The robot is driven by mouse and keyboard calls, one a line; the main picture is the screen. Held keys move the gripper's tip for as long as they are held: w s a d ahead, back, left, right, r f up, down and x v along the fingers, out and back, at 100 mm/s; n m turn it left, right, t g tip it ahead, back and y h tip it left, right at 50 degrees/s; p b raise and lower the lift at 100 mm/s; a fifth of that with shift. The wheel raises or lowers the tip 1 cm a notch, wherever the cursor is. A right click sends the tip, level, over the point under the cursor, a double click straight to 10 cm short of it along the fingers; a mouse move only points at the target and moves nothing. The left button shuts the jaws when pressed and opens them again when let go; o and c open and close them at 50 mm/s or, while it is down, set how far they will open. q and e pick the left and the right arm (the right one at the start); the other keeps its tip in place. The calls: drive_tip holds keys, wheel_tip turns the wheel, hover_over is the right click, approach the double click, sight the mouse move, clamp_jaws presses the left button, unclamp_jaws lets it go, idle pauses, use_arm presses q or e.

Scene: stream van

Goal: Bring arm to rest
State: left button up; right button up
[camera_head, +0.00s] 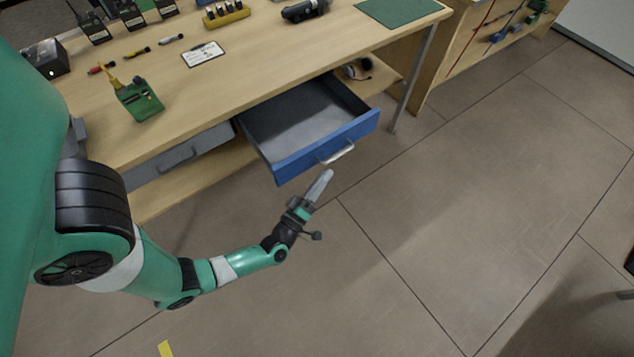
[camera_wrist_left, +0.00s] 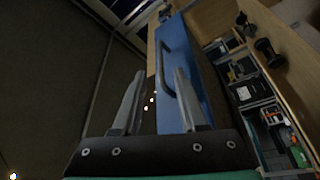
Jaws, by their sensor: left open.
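My left arm reaches in from the left over the floor in the head view, and my left gripper (camera_head: 318,187) is just in front of the open blue drawer (camera_head: 290,163). In the left wrist view, the two fingers of my left gripper (camera_wrist_left: 157,100) stand spread. The blue drawer front (camera_wrist_left: 172,60) and its handle (camera_wrist_left: 163,72) are beyond them. The drawer is pulled out and looks empty inside. My right gripper is in neither view.
The wooden workbench (camera_head: 290,62) holds a green tool holder (camera_head: 139,101), a white card (camera_head: 203,54), radios and a green mat (camera_head: 398,10). A closed grey drawer (camera_head: 185,155) is left of the open one.

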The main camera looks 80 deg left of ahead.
use_arm(q)
drive_tip(key=v, duration=0.3)
drive_tip(key=shift+s, duration=0.2)
idle(0.3)
